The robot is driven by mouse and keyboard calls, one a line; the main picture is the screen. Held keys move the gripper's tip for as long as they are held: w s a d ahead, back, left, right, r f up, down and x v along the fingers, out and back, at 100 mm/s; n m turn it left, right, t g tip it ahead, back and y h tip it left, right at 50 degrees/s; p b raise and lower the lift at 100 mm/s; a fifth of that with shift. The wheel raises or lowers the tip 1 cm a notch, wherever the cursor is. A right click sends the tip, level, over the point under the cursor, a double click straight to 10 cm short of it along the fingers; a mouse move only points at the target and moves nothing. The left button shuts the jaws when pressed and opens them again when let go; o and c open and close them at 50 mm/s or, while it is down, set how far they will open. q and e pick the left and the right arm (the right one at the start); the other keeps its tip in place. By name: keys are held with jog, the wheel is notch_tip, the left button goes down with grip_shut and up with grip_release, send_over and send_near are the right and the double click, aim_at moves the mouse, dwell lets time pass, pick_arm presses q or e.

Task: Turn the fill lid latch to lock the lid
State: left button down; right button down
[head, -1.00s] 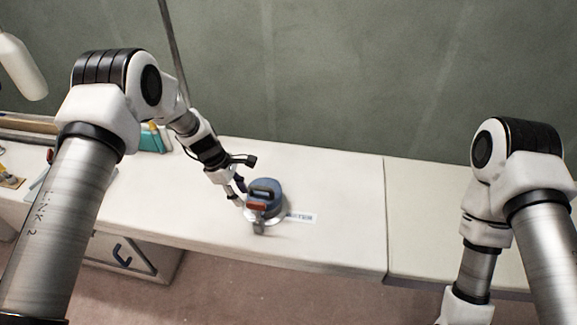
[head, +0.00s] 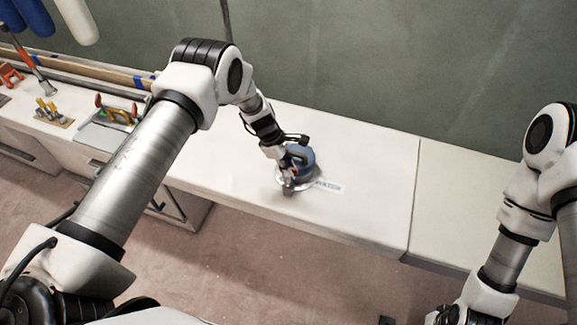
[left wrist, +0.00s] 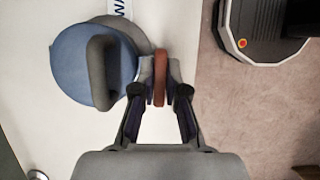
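The blue round fill lid (head: 304,157) with a dark arched handle sits on the white counter. It also shows in the left wrist view (left wrist: 80,68), at the upper left. The red latch (left wrist: 160,78) stands at the lid's edge, seen edge-on as a narrow bar. My left gripper (left wrist: 160,80) has its fingers on both sides of the latch and looks shut on it. In the head view the left gripper (head: 287,168) is at the lid's near left side and partly hides the latch. My right gripper is below the picture; only its arm shows.
A white label (head: 329,186) lies right of the lid. The counter right of it is clear. At the left are a grey tray (head: 105,132) with tools, a small board with yellow-handled parts (head: 52,112) and a hammer (head: 37,70). A green wall rises behind.

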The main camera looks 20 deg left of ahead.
pick_arm(q)
jog(key=shift+f, duration=0.1)
jog(key=shift+f+m+b, duration=0.1)
jog(key=shift+m+b, duration=0.2)
jog(key=shift+b, duration=0.45)
jog(key=m+g+b, duration=0.1)
jog(key=m+b, duration=0.2)
jog(key=b, duration=0.1)
jog(key=m+g+y+b, duration=0.1)
jog(key=m+b, duration=0.3)
jog(key=b, duration=0.1)
jog(key=shift+f+g, duration=0.15)
jog(key=shift+g, duration=0.25)
jog(key=m+b, duration=0.1)
jog(key=m, duration=0.1)
jog(key=m+g+y+b, duration=0.1)
jog(key=m+b, duration=0.1)
jog(key=shift+m+y, duration=0.3)
jog(key=shift+r+m+y+b, duration=0.2)
jog(key=shift+m+y+b, duration=0.15)
jog(key=shift+m, duration=0.55)
jog(key=shift+m+g+y+b, duration=0.35)
jog(key=shift+m+y, duration=0.3)
jog(key=shift+m, duration=0.95)
jog(key=c, duration=1.2)
grip_release()
jog(key=shift+r, duration=0.1)
